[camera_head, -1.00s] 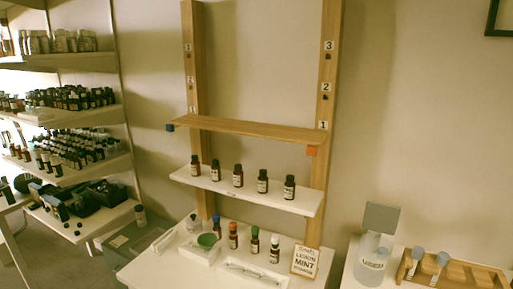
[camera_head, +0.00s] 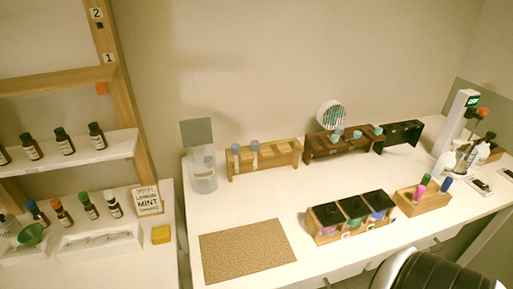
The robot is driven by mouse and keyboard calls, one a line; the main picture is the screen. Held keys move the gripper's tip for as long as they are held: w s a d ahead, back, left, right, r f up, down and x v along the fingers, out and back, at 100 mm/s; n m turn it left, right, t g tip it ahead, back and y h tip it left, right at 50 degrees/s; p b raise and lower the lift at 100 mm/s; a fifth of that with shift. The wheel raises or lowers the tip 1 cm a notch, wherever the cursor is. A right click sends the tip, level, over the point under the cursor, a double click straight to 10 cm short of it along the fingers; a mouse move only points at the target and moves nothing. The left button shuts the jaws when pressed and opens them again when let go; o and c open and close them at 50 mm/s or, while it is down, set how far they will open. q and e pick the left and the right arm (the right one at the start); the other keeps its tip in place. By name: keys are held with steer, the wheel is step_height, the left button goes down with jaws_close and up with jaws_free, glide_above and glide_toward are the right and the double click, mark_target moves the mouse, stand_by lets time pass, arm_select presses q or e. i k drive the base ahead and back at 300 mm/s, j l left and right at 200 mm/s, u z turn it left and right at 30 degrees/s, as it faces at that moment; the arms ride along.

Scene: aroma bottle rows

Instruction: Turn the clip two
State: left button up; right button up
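An orange-red clip (camera_head: 102,88) sits under the right end of the wooden shelf board (camera_head: 58,80), against the upright post (camera_head: 120,95). The post carries number labels, with "1" (camera_head: 108,58) just above the board and "2" (camera_head: 96,13) higher up. No clip is labelled two, so I cannot tell which one is meant. The left end of the board, where a blue clip showed earlier, is outside the view.
Dark bottles (camera_head: 64,141) stand on the white shelf. Colored-cap bottles, a "Lemon Mint" sign (camera_head: 148,200) and a yellow block (camera_head: 161,235) are below.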

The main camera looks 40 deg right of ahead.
mark_target(357, 134)
steer(key=z, duration=0.45)
steer(key=k+z, duration=0.1)
steer(key=z, duration=0.85)
steer(key=k+l+z, duration=0.1)
steer(key=z, duration=0.35)
